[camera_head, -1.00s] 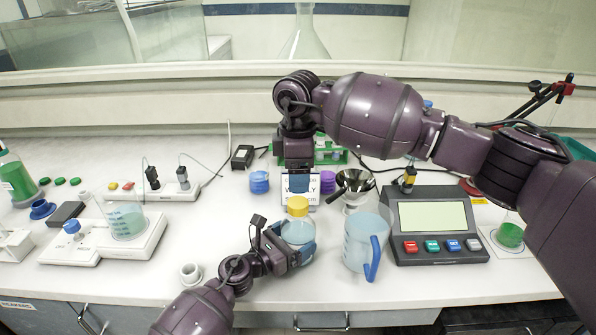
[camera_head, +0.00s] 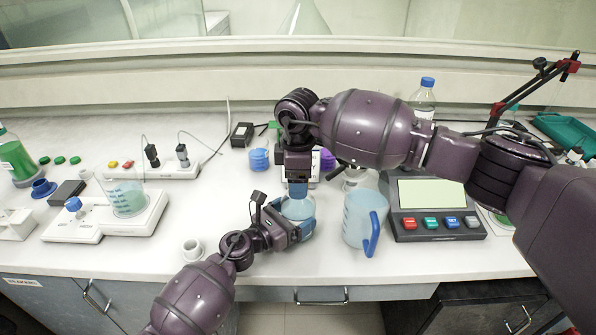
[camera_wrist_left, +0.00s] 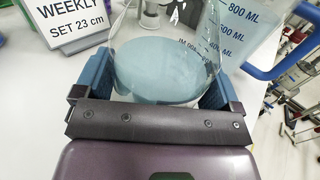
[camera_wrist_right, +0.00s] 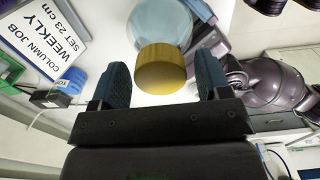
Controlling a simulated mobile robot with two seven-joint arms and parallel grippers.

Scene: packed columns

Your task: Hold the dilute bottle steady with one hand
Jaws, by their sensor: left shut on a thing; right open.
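The dilute bottle (camera_head: 297,208) is clear with pale blue liquid and stands near the front of the bench. My left gripper (camera_head: 304,228) is shut around its body. In the left wrist view the blue liquid (camera_wrist_left: 160,75) shows between the two blue finger pads. My right gripper (camera_head: 298,188) is directly above the bottle, pointing down, and hides the cap in the head view. In the right wrist view the yellow cap (camera_wrist_right: 161,68) lies between the open fingers, with gaps on both sides.
A small white cup (camera_head: 193,250) is to the left. The "weekly column job" sign (camera_wrist_right: 48,42) stands behind.

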